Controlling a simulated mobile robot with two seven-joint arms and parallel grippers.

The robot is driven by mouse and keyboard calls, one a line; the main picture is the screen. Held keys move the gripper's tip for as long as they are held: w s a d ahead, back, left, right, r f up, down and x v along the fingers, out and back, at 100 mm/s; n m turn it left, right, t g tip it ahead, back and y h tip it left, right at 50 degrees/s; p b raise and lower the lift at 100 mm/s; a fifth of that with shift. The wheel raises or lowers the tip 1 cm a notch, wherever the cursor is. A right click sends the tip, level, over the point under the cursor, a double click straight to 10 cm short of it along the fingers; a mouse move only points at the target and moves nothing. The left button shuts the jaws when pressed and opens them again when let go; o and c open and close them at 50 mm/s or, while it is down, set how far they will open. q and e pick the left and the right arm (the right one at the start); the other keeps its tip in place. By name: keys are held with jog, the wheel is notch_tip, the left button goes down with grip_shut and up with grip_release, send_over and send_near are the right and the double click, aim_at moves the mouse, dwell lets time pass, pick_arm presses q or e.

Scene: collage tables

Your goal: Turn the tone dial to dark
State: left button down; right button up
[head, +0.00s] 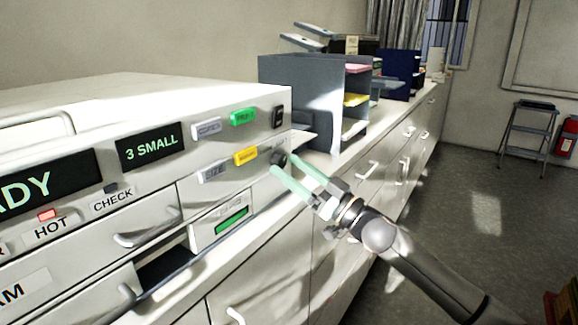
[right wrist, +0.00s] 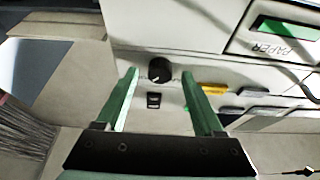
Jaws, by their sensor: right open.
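The tone dial (head: 279,157) is a small black round knob on the white machine's front, near its right end. In the right wrist view the dial (right wrist: 160,68) shows a pale pointer mark; its tone labels are too small to read. My right gripper (head: 284,163) is open, its pale green fingers pointing at the panel by the dial. In the right wrist view the dial appears between the two fingertips (right wrist: 159,77), with a gap on each side. I cannot tell whether the tips reach around it. My left gripper is not in view.
A black rocker switch (right wrist: 153,100) sits near the dial. Yellow (head: 246,156), green (head: 243,117) and grey buttons lie left of it. A grey paper sorter (head: 300,85) stands right of the machine on the counter.

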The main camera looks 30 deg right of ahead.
jog(key=shift+w+a+r, duration=0.15)
jog(key=shift+w+r, duration=0.05)
jog(key=shift+w, duration=0.15)
jog(key=shift+c, duration=0.3)
grip_shut()
